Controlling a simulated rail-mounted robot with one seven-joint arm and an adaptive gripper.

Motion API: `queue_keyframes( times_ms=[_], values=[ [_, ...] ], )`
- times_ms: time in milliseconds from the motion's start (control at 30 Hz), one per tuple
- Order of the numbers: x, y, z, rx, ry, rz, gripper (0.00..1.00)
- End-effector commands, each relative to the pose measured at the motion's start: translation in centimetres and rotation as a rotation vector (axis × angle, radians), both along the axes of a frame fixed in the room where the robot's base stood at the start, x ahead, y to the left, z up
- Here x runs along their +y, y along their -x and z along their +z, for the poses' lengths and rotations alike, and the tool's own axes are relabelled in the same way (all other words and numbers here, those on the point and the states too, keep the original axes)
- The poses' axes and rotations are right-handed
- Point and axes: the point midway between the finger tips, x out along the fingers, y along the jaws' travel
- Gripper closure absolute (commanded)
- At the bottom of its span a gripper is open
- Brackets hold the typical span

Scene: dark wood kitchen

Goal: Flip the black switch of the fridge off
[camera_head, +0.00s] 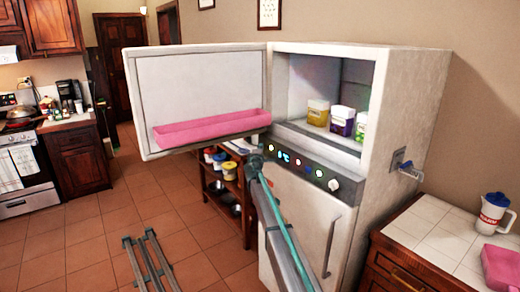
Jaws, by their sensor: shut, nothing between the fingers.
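The white fridge (308,215) stands right of centre with its upper compartment open. Its dark control panel (308,168) runs below that compartment, with several small lit round controls and a white knob (333,184) at the right end. I cannot make out a distinct black switch; the panel's left end is partly hidden by my arm. A small lever on a grey plate (398,159) is on the fridge's right side. My gripper (256,160) is small in view, shut and empty, in front of the panel's left end. I cannot tell whether it touches the panel.
The open upper door (200,90) swings out left, with a pink shelf (212,128) above my gripper's left side. Several small containers (341,120) stand inside. A wooden shelf (225,195) is behind my arm. A tiled counter (440,240) stands at right. Floor at left is mostly open.

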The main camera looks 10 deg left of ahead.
Motion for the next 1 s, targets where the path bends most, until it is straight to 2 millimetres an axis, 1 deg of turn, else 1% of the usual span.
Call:
queue_keyframes(
  times_ms=[267, 333, 467, 667, 867, 900, 1000],
  values=[
    [-0.3, -0.3, -0.3, 0.000, -0.002, -0.001, 1.00],
    [-0.4, -0.3, 0.1, 0.001, 0.000, -0.001, 1.00],
    [-0.4, -0.3, 0.1, 0.001, 0.000, -0.001, 1.00],
    [0.1, 0.2, 0.1, 0.000, -0.001, -0.002, 1.00],
    [1.7, 2.2, 0.3, 0.000, -0.001, -0.003, 1.00],
    [2.2, 2.8, 0.3, 0.000, 0.000, -0.004, 1.00],
    [1.9, 5.4, 0.4, 0.000, 0.000, -0.005, 1.00]
  ],
)
